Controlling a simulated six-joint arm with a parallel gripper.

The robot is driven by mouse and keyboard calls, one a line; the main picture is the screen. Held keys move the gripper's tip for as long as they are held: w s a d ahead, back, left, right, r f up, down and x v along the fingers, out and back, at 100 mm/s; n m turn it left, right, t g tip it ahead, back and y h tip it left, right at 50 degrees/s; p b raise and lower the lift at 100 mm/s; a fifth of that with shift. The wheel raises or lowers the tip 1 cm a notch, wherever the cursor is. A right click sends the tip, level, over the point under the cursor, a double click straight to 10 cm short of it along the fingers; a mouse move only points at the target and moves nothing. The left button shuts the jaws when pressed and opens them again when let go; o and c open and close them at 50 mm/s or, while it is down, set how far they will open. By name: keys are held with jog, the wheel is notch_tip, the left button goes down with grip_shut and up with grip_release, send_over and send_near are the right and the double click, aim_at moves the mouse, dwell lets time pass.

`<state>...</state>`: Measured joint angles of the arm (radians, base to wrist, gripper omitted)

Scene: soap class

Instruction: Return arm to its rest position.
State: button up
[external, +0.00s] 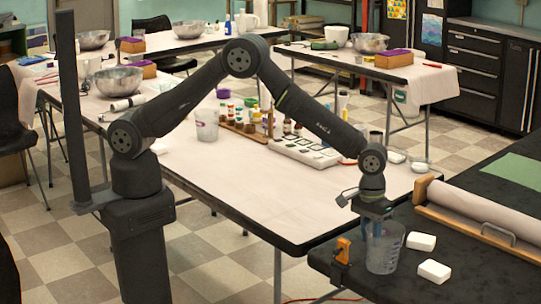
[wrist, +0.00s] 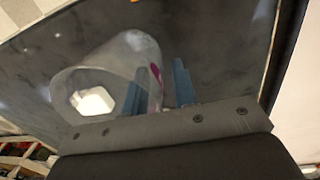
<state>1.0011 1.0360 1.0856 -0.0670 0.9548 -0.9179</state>
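My gripper (external: 379,230) points down at the clear plastic cup (external: 384,256), which stands upright on the dark table. In the wrist view my gripper (wrist: 158,82) shows two blue fingers apart, with a gap between them. The clear cup (wrist: 100,55) is there too, with a pink mark on its side. The left finger is seen through the cup and the right finger is beside its wall. Whether either finger touches the wall is not clear.
White soap blocks (external: 421,241) and (external: 434,270) lie right of the cup. An orange clamp (external: 343,250) sits at the table edge. A paper roll (external: 480,212) lies behind. A light table (external: 235,185) with bottles and another clear cup (external: 207,124) stands beyond.

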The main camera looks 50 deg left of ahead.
jog(key=shift+f, duration=0.9)
jog(key=shift+r, duration=2.15)
jog(key=shift+f, duration=0.15)
